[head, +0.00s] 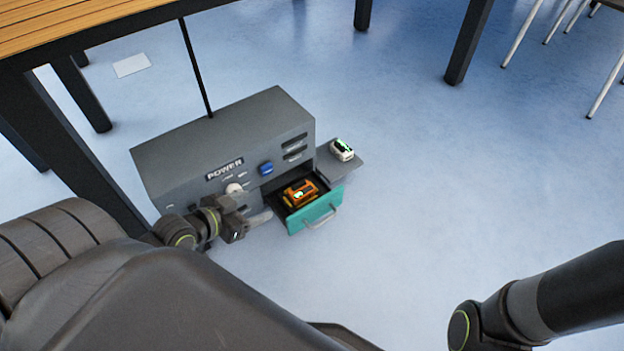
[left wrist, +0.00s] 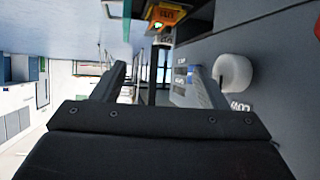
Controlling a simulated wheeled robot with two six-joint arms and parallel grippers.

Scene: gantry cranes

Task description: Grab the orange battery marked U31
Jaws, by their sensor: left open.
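The orange battery (head: 300,193) lies in the open drawer (head: 318,210) with the teal front, low on the grey power box. Its marking is too small to read. In the left wrist view the orange battery (left wrist: 166,14) shows at the top edge, partly cut off, with a small green-lit spot. My left gripper (head: 262,217) is beside the drawer's left side, close to the box front, apart from the battery. In the left wrist view its two fingers (left wrist: 155,82) are spread with nothing between them. My right gripper is out of view; only part of that arm shows.
The grey power box (head: 220,140) carries a white knob (head: 234,188) and a blue part (head: 266,168). A white block with a green display (head: 342,150) sits on a side shelf (head: 345,168). A wooden table (head: 80,20) stands behind at left.

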